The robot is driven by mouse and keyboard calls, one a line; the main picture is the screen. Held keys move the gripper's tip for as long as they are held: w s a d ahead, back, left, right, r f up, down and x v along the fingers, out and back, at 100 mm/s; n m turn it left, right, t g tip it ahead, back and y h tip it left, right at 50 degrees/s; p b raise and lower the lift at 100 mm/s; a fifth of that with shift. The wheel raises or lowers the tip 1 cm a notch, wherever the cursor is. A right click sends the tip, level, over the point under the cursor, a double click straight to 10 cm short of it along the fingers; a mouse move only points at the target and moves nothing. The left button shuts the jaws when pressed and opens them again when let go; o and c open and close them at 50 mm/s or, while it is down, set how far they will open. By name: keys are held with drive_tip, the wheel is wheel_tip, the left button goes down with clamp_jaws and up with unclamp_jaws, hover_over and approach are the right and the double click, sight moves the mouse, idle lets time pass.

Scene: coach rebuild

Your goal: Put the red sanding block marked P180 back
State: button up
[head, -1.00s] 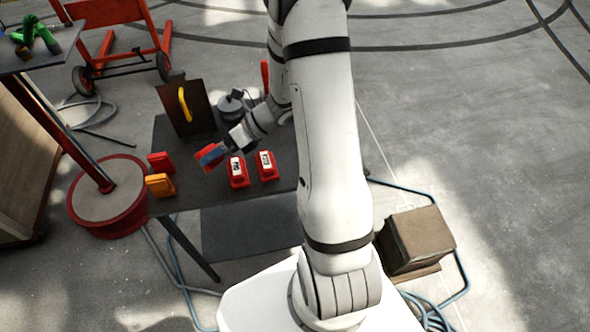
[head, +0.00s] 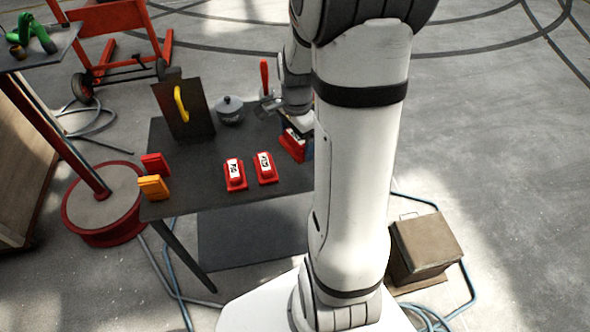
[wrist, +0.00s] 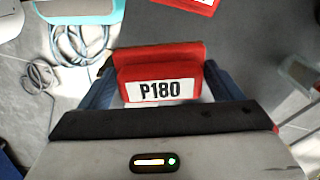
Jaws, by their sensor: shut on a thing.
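My gripper (wrist: 158,90) is shut on a red sanding block (wrist: 160,62). In the head view the held block (head: 293,146) is over the right part of the dark table (head: 205,200), partly hidden by my gripper. I cannot tell whether it touches the table. Two more red blocks with white labels, one on the left (head: 235,174) and one on the right (head: 264,168), stand on the table left of my gripper. Their labels are too small to read.
A red piece (head: 156,164) and an orange piece (head: 153,187) stand at the table's left edge. Behind are a dark upright panel (head: 190,120) with a yellow handle, a grey lidded pot (head: 229,110) and a red-handled tool (head: 264,75).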

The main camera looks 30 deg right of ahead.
sight(297, 170)
wheel_tip(297, 170, down, 9)
drive_tip(key=shift+f, duration=0.1)
drive_tip(key=o, duration=0.7)
wheel_tip(297, 170, up, 12)
drive_tip(key=shift+a+r, duration=0.1)
drive_tip(key=s+a+r+n+t, duration=0.2)
drive_tip(key=s+a+r+n, duration=0.8)
drive_tip(key=n, duration=0.6)
drive_tip(key=s+a, duration=0.2)
drive_tip(key=shift+s+a+n+t, duration=0.2)
drive_tip(key=shift+a+n+t, duration=0.1)
drive_tip(key=shift+t, duration=0.1)
